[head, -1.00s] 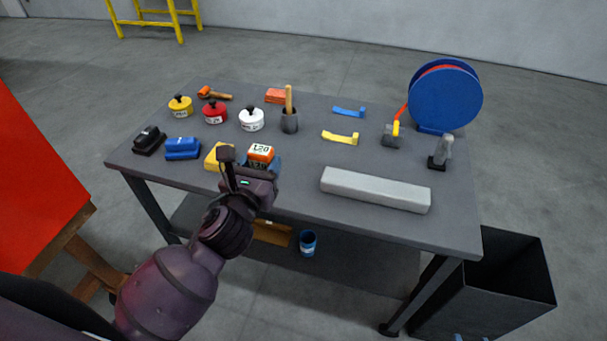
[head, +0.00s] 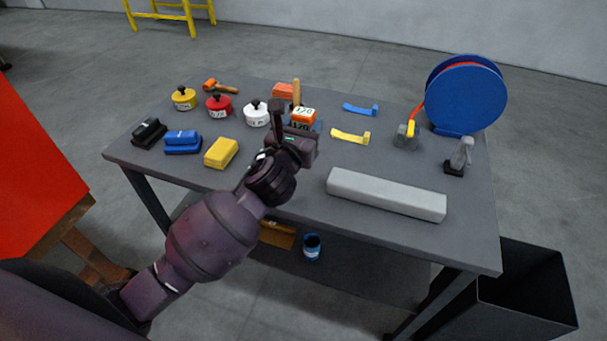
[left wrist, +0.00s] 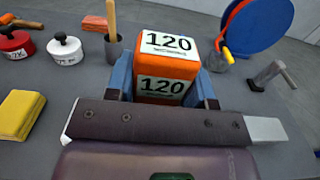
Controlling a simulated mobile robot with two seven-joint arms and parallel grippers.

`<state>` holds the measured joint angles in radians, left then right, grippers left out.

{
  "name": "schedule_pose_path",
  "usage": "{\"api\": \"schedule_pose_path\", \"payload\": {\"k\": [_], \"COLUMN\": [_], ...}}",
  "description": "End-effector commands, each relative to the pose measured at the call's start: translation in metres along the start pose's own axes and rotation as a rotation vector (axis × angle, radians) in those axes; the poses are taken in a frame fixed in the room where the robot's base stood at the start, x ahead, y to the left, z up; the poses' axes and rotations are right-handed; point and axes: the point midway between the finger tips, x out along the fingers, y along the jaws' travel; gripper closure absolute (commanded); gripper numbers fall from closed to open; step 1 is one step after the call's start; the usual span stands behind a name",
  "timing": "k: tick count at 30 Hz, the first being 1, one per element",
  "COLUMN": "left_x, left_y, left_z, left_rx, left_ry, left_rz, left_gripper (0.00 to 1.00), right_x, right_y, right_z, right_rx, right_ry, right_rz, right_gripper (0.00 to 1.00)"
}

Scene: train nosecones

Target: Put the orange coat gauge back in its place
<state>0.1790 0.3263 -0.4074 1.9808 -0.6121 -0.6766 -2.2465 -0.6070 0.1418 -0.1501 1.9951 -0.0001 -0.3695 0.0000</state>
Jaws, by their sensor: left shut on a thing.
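My left gripper (head: 303,128) is shut on an orange block (head: 304,115) with white labels reading 120. It holds the block upright over the middle of the table, in front of a dark cup (left wrist: 113,48) with a wooden handle in it. In the left wrist view the orange block (left wrist: 166,65) sits between the blue finger pads. I cannot tell from its shape whether it is the coat gauge. A blue bracket-shaped strip (head: 360,109) and a yellow one (head: 350,136) lie to its right. The block's underside is hidden. My right gripper is not in view.
A grey bar (head: 386,194) lies at the table's front right. Black, blue and yellow blocks (head: 221,153) and several lidded pots (head: 219,106) stand on the left. A blue reel (head: 465,95) stands at the right. The table is bare between the yellow block and grey bar.

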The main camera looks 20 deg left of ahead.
Motion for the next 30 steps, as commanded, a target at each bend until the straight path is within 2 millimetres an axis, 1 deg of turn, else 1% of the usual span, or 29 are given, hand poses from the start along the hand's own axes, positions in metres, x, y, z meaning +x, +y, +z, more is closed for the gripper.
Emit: {"api": "schedule_pose_path", "payload": {"k": [1, 6, 9, 12, 18, 25, 27, 30], "left_x": [0.000, 0.000, 0.000, 0.000, 0.000, 0.000, 0.000, 0.000], "left_y": [0.000, 0.000, 0.000, -0.001, 0.000, 0.000, -0.001, 0.000], "left_z": [-0.016, -0.053, -0.072, -0.083, -0.094, -0.127, -0.131, -0.133], "left_rx": [-0.002, -0.003, -0.003, -0.003, -0.001, -0.001, -0.002, 0.000], "left_ry": [0.005, 0.006, 0.005, 0.002, 0.000, 0.003, 0.002, 0.000], "left_rz": [0.002, 0.001, 0.001, 0.000, 0.000, 0.001, -0.001, 0.000], "left_gripper": [0.79, 0.79, 0.79, 0.79, 0.79, 0.79, 0.79, 0.79], "right_x": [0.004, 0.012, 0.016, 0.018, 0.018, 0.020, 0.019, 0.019], "right_y": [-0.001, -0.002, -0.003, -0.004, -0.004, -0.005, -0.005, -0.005], "right_z": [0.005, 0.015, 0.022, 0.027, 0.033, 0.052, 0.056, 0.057], "right_rx": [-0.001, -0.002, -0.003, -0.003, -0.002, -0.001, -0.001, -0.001], "right_ry": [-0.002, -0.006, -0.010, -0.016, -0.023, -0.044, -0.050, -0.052], "right_rz": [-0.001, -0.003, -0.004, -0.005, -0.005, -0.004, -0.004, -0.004], "right_gripper": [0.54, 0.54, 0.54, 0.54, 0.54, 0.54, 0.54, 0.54]}}
